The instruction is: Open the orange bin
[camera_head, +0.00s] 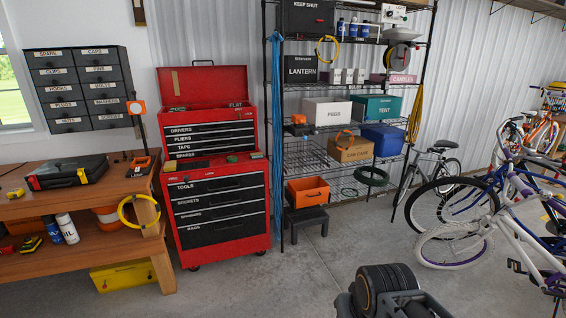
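A dark part of my own arm shows at the bottom right of centre, well in front of the rack and apart from the bin. My gripper itself does not show in this view.
Bicycles (455,245) fill the right. The concrete floor (290,275) in front is clear.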

